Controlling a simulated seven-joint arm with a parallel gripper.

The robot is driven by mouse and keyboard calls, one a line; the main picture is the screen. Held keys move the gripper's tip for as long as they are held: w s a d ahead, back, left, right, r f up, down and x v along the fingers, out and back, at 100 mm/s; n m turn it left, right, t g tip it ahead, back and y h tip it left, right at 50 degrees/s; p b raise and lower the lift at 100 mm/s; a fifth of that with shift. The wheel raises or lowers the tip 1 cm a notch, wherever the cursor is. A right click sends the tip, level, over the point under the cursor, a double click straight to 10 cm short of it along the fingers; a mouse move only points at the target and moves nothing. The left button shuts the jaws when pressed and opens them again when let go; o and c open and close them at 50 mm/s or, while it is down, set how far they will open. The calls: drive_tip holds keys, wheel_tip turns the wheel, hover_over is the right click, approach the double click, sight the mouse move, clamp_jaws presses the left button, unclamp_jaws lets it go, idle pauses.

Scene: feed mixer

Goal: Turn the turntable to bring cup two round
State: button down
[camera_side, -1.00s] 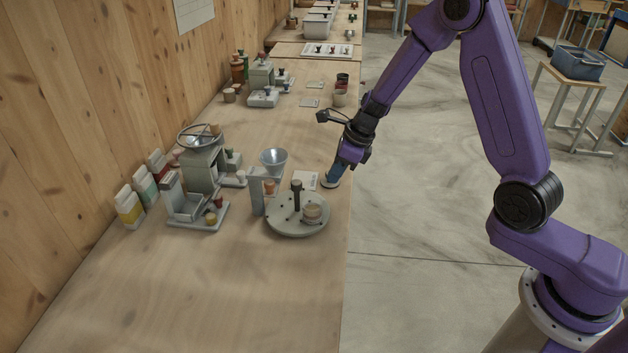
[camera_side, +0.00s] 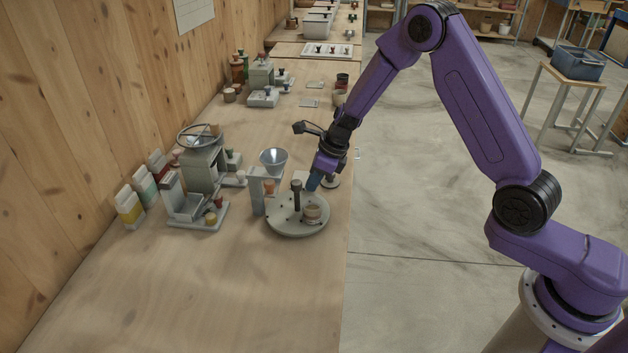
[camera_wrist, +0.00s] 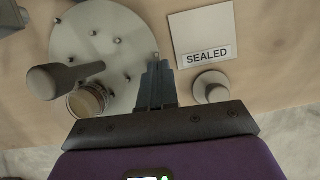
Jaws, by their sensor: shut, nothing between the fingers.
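The round grey turntable (camera_side: 297,226) stands on the bench with small dark pegs round its top. It also shows at the upper left of the wrist view (camera_wrist: 125,25). A dark upright handle (camera_side: 297,194) rises from it. One cup (camera_side: 312,213) with a pale brown fill sits near its rim; in the wrist view the cup (camera_wrist: 88,101) is beside the handle. A second, orange-brown cup (camera_side: 269,187) is under the funnel. I cannot read cup numbers. My gripper (camera_side: 312,184) is shut and empty, its fingertips (camera_wrist: 158,66) close to the turntable's edge; contact cannot be told.
A funnel on a stand (camera_side: 273,160) is behind the turntable. A grey mill (camera_side: 203,170) and cartons (camera_side: 130,207) stand left. A "SEALED" card (camera_wrist: 203,35) and a small round grey object (camera_wrist: 211,87) lie near my fingers. The front bench is clear.

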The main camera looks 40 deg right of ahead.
drive_tip(key=shift+w+a+n+g+y, duration=0.15)
drive_tip(key=shift+w+a+n, duration=0.2)
drive_tip(key=shift+n, duration=0.3)
drive_tip(key=shift+w+a+n+g+y, duration=0.1)
drive_tip(key=shift+w+n+g+y, duration=0.05)
drive_tip(key=shift+w+n, duration=0.4)
idle(0.7)
drive_tip(key=shift+w+a+n, duration=0.1)
drive_tip(key=shift+a+n, duration=0.05)
drive_tip(key=shift+n, duration=0.35)
drive_tip(key=shift+w+a+n+g+y, duration=0.3)
drive_tip(key=shift+w+a+n+g, duration=0.25)
drive_tip(key=shift+n, duration=0.55)
drive_tip(key=shift+w+a+n, duration=0.1)
drive_tip(key=shift+a+n, duration=0.1)
drive_tip(key=shift+n, duration=0.2)
drive_tip(key=shift+d, duration=0.1)
